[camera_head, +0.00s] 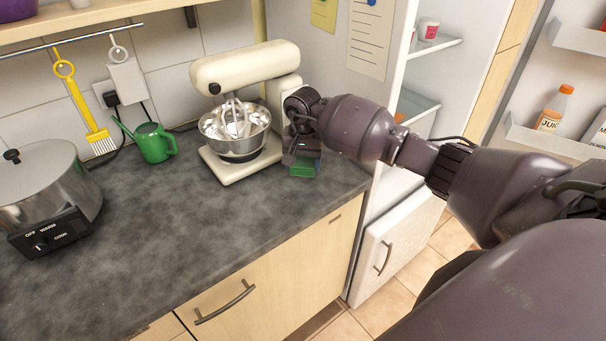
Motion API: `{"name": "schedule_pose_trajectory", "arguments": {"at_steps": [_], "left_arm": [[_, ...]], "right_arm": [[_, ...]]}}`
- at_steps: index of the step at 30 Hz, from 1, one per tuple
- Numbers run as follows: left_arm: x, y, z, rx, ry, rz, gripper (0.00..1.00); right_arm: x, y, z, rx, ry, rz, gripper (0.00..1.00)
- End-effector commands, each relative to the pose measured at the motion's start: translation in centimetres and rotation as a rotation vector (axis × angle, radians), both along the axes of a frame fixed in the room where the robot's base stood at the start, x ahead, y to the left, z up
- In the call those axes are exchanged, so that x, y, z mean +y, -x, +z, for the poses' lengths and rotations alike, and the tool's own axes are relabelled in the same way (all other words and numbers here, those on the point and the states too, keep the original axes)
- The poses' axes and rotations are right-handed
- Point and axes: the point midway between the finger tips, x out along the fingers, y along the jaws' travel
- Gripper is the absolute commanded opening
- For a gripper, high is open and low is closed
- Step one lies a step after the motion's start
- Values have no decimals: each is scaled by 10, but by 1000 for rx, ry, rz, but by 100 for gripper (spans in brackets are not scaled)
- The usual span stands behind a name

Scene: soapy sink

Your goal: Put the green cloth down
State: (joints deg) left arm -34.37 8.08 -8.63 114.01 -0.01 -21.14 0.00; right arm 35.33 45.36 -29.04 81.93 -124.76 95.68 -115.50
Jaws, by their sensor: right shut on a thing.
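The green cloth (303,167) shows as a small folded patch below my right gripper (302,153), near the right end of the dark countertop (200,235). My right gripper points down and is shut on the cloth. Its fingertips are mostly hidden by the hand and the cloth. I cannot tell whether the cloth touches the counter. My right arm reaches in from the right side. My left gripper is not in view.
A cream stand mixer (245,68) with a metal bowl (262,118) stands just left of my right gripper. A green watering can (153,143) and a steel cooker (45,185) stand further left. The open fridge (425,75) is at the right. The front middle counter is clear.

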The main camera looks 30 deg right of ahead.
Motion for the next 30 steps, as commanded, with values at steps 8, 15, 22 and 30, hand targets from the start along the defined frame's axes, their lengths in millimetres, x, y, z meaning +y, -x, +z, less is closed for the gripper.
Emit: {"name": "schedule_pose_trajectory", "arguments": {"at_steps": [8, 15, 22, 30], "left_arm": [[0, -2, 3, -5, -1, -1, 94], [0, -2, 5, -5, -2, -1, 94], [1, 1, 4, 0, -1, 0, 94], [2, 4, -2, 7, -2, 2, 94]], "right_arm": [[1, 0, -18, 2, -1, -1, 42], [0, 0, -47, 0, -1, 0, 42], [0, 0, -48, -1, 0, 1, 42], [0, 0, -51, -2, 1, 1, 78]]}}
